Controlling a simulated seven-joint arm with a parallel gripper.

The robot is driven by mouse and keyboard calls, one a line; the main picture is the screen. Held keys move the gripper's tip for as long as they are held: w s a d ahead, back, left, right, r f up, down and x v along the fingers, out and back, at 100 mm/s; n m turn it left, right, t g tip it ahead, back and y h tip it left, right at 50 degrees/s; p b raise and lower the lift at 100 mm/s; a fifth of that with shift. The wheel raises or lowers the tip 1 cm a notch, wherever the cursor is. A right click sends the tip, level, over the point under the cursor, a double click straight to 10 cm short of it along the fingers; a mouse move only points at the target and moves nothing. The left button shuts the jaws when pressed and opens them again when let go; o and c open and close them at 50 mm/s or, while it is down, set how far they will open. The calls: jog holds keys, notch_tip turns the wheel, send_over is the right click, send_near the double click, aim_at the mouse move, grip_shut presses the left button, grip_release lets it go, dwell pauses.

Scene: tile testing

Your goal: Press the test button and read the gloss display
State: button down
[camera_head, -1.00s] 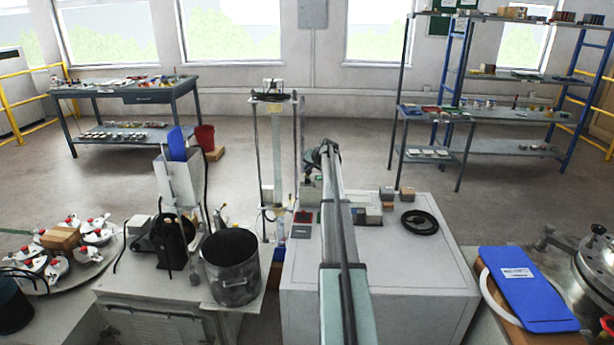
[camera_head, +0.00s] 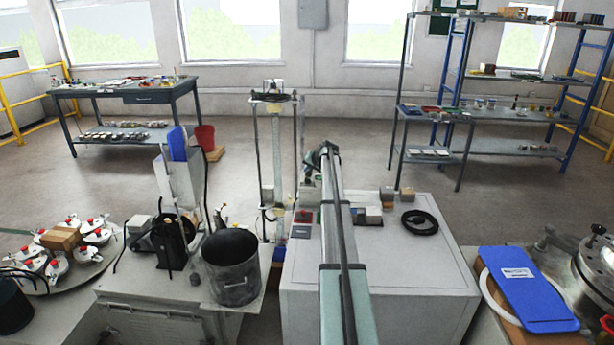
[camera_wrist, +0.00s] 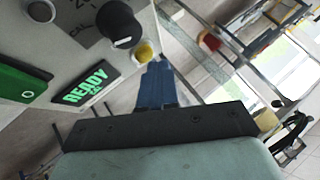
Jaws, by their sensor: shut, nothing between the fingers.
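In the wrist view, a pale instrument panel fills the upper left. A yellow button (camera_wrist: 144,52) is on the panel to the right of the display, beside a black knob (camera_wrist: 119,24). My gripper (camera_wrist: 157,68) is shut and empty, its blue fingertips just below and right of the yellow button; I cannot tell whether they touch it. In the head view my arm hides the gripper, and I cannot make out the panel.
The panel also has a green part (camera_wrist: 20,86) and a pale round button (camera_wrist: 40,10). In the head view, the white cabinet (camera_head: 390,275) holds a black ring-shaped handwheel (camera_head: 420,222) on the right. A grey pot (camera_head: 231,268) stands left of it.

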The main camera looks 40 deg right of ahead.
jog(key=shift+f, duration=0.45)
dwell(0.6)
jog(key=shift+r, duration=0.85)
jog(key=shift+r, duration=0.15)
jog(key=shift+r, duration=2.4)
